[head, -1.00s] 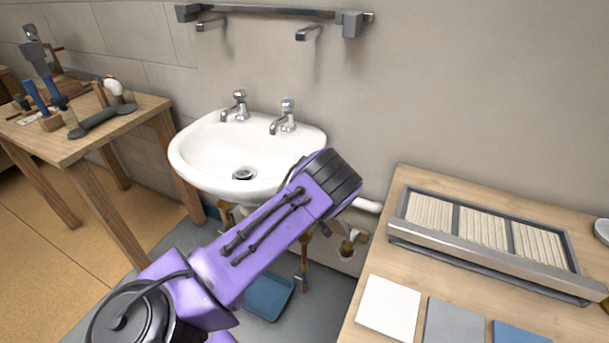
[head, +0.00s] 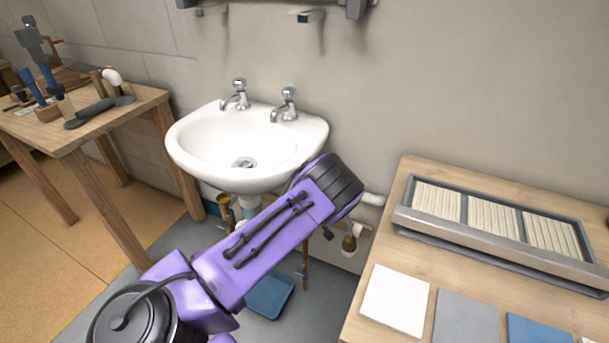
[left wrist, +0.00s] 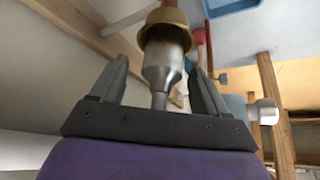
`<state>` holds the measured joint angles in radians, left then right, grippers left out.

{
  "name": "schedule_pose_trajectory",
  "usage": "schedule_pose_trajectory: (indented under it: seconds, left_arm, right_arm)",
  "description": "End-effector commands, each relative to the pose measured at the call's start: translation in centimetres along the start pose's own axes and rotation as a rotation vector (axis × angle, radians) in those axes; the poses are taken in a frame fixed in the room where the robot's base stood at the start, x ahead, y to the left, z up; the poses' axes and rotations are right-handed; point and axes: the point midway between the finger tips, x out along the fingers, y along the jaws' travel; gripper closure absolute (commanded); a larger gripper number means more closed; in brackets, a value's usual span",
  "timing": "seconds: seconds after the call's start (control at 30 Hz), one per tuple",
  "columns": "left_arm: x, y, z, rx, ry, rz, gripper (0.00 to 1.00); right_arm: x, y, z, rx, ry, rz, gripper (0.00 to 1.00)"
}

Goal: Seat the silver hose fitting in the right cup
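The silver hose fitting (left wrist: 162,62) shows in the left wrist view between the two fingers of my left gripper (left wrist: 158,75), its narrow stem toward the palm. The fingers stand apart, with a visible gap beside the fitting. A brass cup (left wrist: 166,17) meets the fitting's far end; I cannot tell how deep the fitting sits in it. In the head view, my purple left forearm hides most of the space under the sink, including the gripper. One brass cup (head: 224,200) shows left of the arm and another brass part (head: 349,243) right of it. My right gripper is not in view.
The white sink (head: 245,179) hangs on the wall just above my arm. A wooden table (head: 391,251) with a slotted rack is at right, and a tool bench (head: 152,99) at left. A blue tray (head: 270,294) lies on the floor below.

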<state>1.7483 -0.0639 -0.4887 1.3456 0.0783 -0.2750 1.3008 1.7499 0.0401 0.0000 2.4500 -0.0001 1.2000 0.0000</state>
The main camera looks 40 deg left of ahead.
Motion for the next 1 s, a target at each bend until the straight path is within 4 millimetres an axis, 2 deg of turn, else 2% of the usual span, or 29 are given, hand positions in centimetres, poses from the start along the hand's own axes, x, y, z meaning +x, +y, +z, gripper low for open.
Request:
schedule_pose_trajectory:
  seconds: [0.17, 0.27, 0.6, 0.7, 0.8, 1.0]
  left_arm:
    - [0.0, 0.0, 0.0, 0.0, -0.001, 0.0, 0.25]
    - [-0.8, 0.1, 0.0, 0.001, 0.0, 0.002, 0.25]
    - [-8.4, 0.1, -0.1, 0.001, 0.001, 0.002, 0.25]
    - [-9.8, 0.1, -0.1, 0.0, 0.0, 0.001, 0.25]
    - [-10.4, 0.0, 0.0, 0.001, 0.0, 0.0, 0.25]
    - [-10.6, 0.0, 0.0, 0.001, 0.0, 0.0, 0.25]
  right_arm:
    - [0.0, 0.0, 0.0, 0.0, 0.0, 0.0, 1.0]
    - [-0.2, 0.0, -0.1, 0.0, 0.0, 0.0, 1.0]
    - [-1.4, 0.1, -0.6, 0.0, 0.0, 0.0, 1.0]
    - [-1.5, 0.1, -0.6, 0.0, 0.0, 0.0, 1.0]
    - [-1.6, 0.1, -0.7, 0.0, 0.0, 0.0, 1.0]
    - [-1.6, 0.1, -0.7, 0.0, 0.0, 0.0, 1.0]
